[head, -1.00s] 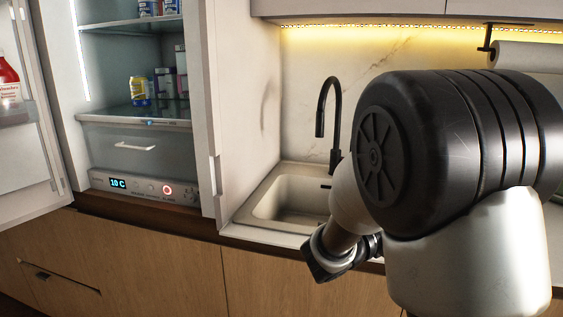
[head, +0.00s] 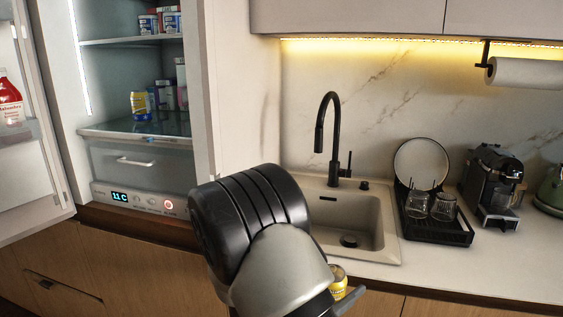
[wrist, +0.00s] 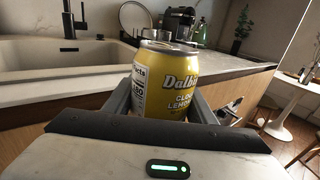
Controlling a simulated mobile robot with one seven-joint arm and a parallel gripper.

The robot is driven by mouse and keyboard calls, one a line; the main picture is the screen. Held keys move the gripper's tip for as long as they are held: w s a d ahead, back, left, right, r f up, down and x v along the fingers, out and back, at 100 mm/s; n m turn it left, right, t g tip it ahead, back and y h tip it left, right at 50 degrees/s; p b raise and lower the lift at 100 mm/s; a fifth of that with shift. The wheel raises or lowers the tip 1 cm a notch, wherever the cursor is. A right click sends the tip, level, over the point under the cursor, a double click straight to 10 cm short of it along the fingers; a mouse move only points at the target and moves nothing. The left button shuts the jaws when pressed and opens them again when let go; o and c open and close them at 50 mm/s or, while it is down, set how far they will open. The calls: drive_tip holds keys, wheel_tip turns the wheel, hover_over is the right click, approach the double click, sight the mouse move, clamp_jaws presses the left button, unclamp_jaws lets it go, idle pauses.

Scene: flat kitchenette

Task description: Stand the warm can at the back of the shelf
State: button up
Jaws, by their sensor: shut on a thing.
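A yellow-and-white lemonade can (wrist: 165,85) stands upright between the fingers of my gripper (wrist: 163,108) in the wrist view. My gripper is shut on it. In the head view only part of the yellow can (head: 338,279) shows past my arm, in front of the sink counter, and my gripper (head: 345,298) is largely hidden. The fridge at the left is open. The shelf's front left part is clear.
The open fridge door (head: 30,170) stands at the left with a red bottle (head: 10,98). A white side panel (head: 240,100) separates fridge and sink (head: 345,220). A black faucet (head: 333,140), dish rack (head: 437,230) and coffee machine (head: 492,187) stand on the counter.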

wheel_tip(320, 180, up, 11)
drive_tip(key=n+t+y+p, duration=0.4)
drive_tip(key=y+p, duration=0.1)
drive_tip(key=p, duration=0.9)
drive_tip(key=shift+n+t+y, duration=0.4)
drive_tip(key=shift+r, duration=0.1)
